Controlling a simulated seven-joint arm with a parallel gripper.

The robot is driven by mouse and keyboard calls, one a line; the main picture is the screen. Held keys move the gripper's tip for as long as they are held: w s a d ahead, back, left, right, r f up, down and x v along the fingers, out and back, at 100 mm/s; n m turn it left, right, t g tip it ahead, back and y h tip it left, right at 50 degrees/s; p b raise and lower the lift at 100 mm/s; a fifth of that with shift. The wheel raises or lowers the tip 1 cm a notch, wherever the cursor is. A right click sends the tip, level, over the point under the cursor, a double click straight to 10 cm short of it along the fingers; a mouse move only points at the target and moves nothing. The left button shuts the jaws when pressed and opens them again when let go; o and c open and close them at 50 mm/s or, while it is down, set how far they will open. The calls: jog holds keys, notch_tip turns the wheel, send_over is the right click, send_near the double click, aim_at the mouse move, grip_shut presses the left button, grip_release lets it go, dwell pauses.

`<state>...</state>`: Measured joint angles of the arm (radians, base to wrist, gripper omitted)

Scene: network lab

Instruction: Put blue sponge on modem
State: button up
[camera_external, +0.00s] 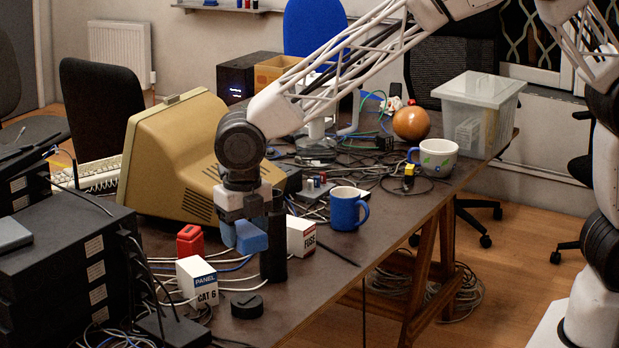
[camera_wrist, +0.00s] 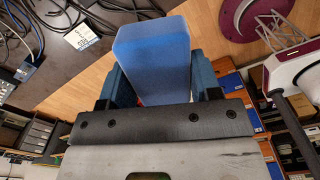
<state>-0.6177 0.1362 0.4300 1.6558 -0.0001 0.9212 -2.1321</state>
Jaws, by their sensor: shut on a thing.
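The blue sponge (camera_external: 251,238) is held between the fingers of my gripper (camera_external: 241,226), above the dark table. In the wrist view the sponge (camera_wrist: 153,60) stands out between the two blue fingers of my gripper (camera_wrist: 160,88), which are shut on it. I cannot tell for certain which device is the modem. A small grey flat device (camera_external: 12,235) lies on the stack of black network boxes at the left, apart from my gripper. A dark box (camera_external: 288,178) sits behind my gripper, partly hidden by it.
Near my gripper are a black cylinder (camera_external: 273,252), a FUSE box (camera_external: 301,237), a blue mug (camera_external: 347,208), a PANEL CAT 6 box (camera_external: 197,284) and a red object (camera_external: 190,241). A beige monitor (camera_external: 170,160) stands behind. Cables cover much of the table (camera_external: 400,212).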

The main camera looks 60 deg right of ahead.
notch_tip(320, 180, down, 14)
jog(key=shift+r, duration=0.25)
jog(key=shift+w, duration=0.15)
send_over(172, 326)
jog(key=shift+a+f, duration=0.1)
jog(key=shift+f, duration=0.65)
jog(key=shift+f, duration=0.15)
dwell(0.3)
jog(key=shift+f, duration=1.6)
jog(key=shift+f, duration=0.15)
jog(key=o, duration=1)
jog(key=shift+c, duration=0.2)
